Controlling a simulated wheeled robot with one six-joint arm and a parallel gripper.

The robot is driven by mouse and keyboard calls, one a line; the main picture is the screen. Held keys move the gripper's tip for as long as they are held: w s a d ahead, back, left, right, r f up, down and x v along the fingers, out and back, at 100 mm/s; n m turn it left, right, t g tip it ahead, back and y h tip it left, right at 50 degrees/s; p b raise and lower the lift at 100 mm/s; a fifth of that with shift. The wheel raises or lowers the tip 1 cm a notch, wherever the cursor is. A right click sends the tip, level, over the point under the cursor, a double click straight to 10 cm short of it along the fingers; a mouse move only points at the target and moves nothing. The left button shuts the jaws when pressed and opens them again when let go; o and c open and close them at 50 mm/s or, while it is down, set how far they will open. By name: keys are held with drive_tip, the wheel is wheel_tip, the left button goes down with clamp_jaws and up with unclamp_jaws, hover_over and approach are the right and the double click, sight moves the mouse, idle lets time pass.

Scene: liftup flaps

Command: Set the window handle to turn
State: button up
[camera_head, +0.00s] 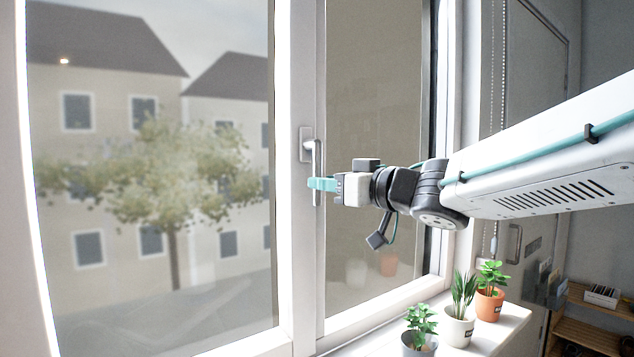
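The window handle (317,160) is a slim grey lever on a plate on the white middle frame of the window. Its lever hangs straight down from the plate. My gripper (318,184) has teal fingertips and reaches in from the right at the lower half of the lever. The fingertips overlap the lever in the picture. Whether they close on it or only stand around it is too small to tell. The window sash (299,250) looks closed against its frame.
Several potted plants stand on the white sill (500,335) at lower right: a grey pot (419,345), a white pot (458,329) and an orange pot (489,304). A beaded blind chain (494,150) hangs at the right. A wooden shelf (590,335) is at far right.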

drive_tip(key=shift+x, duration=1.65)
clamp_jaws()
